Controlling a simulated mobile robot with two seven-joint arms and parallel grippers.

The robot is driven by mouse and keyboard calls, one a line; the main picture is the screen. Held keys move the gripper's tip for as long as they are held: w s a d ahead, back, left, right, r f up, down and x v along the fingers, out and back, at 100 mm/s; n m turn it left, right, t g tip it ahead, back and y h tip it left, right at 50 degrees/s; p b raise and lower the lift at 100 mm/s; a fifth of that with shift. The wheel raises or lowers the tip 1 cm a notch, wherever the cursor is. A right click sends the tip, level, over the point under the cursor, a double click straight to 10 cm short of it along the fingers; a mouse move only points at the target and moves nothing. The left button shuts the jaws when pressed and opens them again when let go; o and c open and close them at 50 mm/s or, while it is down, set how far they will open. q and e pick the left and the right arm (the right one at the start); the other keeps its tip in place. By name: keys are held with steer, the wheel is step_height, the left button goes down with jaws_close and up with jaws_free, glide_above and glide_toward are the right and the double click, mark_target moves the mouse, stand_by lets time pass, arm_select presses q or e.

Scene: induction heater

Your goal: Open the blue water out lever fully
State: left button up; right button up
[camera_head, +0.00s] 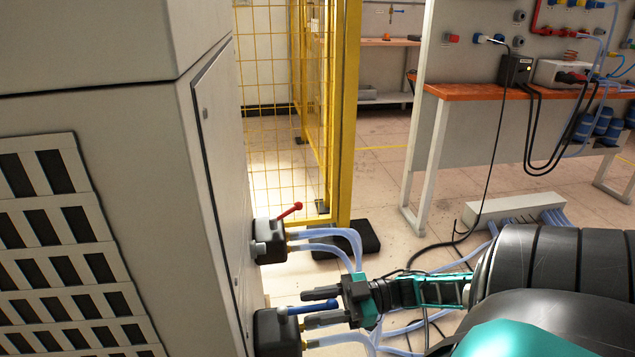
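The blue water out lever (300,309) sits on top of a dark valve block (277,335) at the lower right side of the cabinet. The lever points right, nearly level, toward my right gripper. My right gripper (318,307) is open, with one finger above and one below the lever's free end in the picture. I cannot tell whether either finger touches the lever. My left gripper is out of view.
A red lever (289,211) sits on a second valve block (268,241) above, angled up to the right. Pale blue hoses (335,235) run from both valves. The beige cabinet (205,190) fills the left. A yellow mesh fence (345,120) stands behind.

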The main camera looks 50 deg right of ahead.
steer(key=shift+s, duration=0.1)
steer(key=v, duration=1.3)
steer(key=shift+a, duration=0.1)
